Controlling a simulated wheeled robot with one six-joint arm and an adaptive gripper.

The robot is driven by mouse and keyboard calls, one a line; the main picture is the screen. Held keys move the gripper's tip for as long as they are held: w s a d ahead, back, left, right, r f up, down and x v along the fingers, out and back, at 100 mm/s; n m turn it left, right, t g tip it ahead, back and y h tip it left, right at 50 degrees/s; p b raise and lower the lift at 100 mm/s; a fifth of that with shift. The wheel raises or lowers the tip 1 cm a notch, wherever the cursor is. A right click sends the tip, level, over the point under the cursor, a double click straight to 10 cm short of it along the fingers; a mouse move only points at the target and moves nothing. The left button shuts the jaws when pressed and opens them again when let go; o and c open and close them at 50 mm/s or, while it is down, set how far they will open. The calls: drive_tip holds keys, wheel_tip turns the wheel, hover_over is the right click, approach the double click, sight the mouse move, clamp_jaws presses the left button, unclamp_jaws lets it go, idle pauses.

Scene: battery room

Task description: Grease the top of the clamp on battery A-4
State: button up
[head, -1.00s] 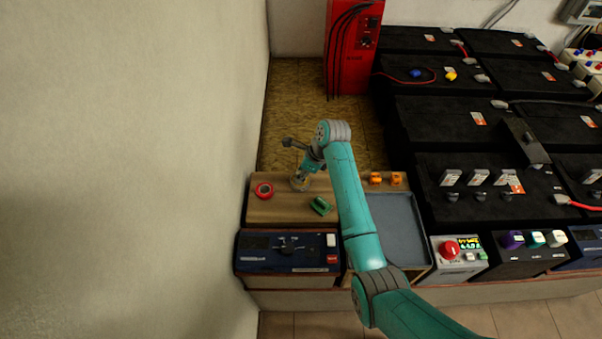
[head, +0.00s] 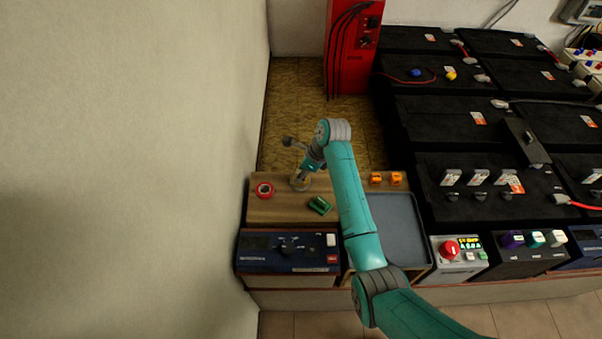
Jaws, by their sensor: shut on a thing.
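My gripper (head: 303,174) is at the back left of the wooden bench, pointing down. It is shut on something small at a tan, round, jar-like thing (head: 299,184). The fingers and the held thing are too small and overlapped to make out, and I cannot tell whether the held thing is inside the jar. Several black batteries (head: 445,120) stand to the right, with grey clamps such as one (head: 500,104) on their tops. Their labels are too small to read, so I cannot tell which is A-4.
A red tape roll (head: 264,190), a green piece (head: 320,205) and two orange pieces (head: 396,178) lie on the bench (head: 285,211). A grey tray (head: 398,232) is right of my arm. A blue device (head: 262,254) stands in front; a red cabinet (head: 350,50) stands behind.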

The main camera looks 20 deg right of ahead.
drive_tip(key=shift+r, duration=3.35)
